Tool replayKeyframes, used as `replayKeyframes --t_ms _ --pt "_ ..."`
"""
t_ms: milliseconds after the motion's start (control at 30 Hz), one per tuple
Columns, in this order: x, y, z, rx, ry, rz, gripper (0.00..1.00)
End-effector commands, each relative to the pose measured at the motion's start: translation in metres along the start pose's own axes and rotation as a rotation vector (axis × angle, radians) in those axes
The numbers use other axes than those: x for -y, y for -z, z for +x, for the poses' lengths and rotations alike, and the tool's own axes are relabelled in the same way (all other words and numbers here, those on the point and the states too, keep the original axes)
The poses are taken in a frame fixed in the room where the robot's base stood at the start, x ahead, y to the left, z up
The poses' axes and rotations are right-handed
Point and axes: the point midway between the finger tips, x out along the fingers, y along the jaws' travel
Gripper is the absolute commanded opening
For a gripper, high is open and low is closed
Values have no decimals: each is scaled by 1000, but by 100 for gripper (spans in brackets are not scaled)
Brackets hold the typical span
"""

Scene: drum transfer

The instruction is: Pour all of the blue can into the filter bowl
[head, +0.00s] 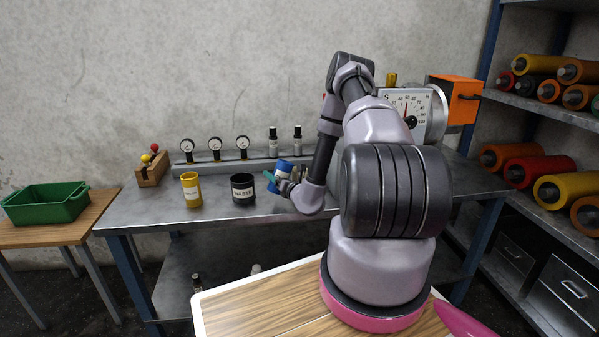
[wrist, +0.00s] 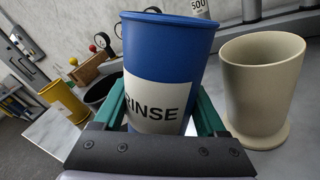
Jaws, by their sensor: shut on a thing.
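My gripper (head: 277,184) is shut on the blue can (head: 284,169), which has a white RINSE label. In the wrist view the can (wrist: 168,58) stands between the green fingers, with its mouth toward the top of the picture. What is inside it does not show. A beige open vessel (wrist: 262,92) on a round foot stands to the right of the can in the wrist view, apart from it. It may be the filter bowl; no label shows. In the head view my arm hides that area.
A black WASTE can (head: 243,190) and a yellow can (head: 191,190) stand on the grey bench (head: 150,207), left of my gripper. A dial instrument (head: 408,108) stands behind my arm.

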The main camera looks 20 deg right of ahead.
Motion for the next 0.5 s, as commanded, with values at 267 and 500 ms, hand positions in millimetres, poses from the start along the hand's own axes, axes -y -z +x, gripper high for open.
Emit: replayKeyframes --t_ms 267,500 --pt "1 28 0 32 -2 -252 0" --pt "-2 35 0 55 -1 -423 0"
